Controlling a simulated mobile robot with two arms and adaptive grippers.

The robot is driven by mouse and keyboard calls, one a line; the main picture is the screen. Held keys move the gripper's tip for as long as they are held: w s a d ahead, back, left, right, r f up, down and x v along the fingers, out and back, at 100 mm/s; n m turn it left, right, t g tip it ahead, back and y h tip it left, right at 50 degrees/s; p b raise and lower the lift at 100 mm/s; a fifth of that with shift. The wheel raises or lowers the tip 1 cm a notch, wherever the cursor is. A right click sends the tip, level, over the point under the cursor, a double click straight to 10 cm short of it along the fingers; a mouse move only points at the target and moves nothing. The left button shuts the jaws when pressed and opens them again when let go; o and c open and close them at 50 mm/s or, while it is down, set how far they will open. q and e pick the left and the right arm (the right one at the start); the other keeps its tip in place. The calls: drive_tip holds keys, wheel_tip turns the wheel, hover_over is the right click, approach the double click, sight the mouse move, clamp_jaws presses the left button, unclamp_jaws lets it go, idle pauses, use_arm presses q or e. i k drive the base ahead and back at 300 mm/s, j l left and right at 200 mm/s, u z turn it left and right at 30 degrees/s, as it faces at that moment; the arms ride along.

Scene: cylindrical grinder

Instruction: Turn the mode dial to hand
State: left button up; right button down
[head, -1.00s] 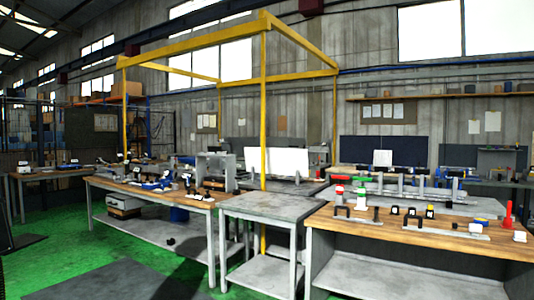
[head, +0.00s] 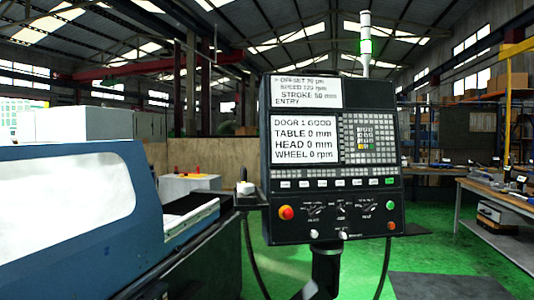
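The black control panel (head: 270,222) of the grinder stands upright in the middle of the head view. It has a screen (head: 304,140) with readouts for door, table, head and wheel. Below the keys is a row of small dials: a left dial (head: 315,210), a middle dial (head: 341,209) and a right dial (head: 367,207). Their labels are too small to read, so I cannot tell which is the mode dial or where it points. A red button (head: 286,212) is at the lower left. Neither of my grippers is in view.
The blue and white grinder body (head: 70,215) fills the left side. A signal tower (head: 366,45) with a green light rises behind the panel. A workbench (head: 500,205) stands at the right. Open green floor (head: 430,258) lies between panel and bench.

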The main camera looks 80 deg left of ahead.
sight(313, 212)
drive_tip(key=u, duration=2.35)
